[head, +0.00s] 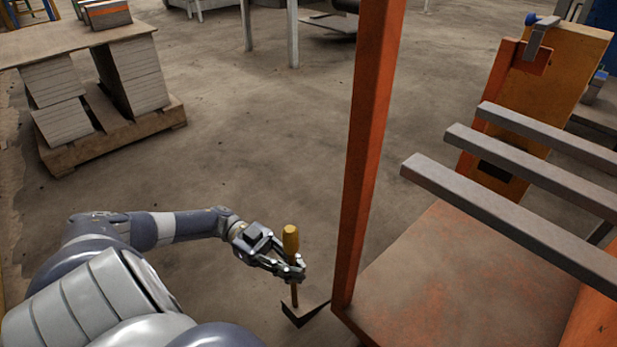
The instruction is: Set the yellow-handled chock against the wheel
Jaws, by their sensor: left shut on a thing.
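The chock has a yellow handle (291,240) standing upright on a thin rod, with a dark wedge (304,309) at its foot. My left gripper (297,272) is shut on the chock's handle just below the yellow part. The wedge is low, close to the floor, beside the near left corner of an orange-framed cart (450,275). I cannot tell whether the wedge touches the floor. No wheel shows; the cart's underside is hidden from this view. My right gripper is not in view.
An orange upright post (370,140) rises right of my left gripper. Grey bars (510,220) cross above the cart's deck. A pallet (110,135) with stacked slabs stands at the back left. The concrete floor (240,120) between is clear.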

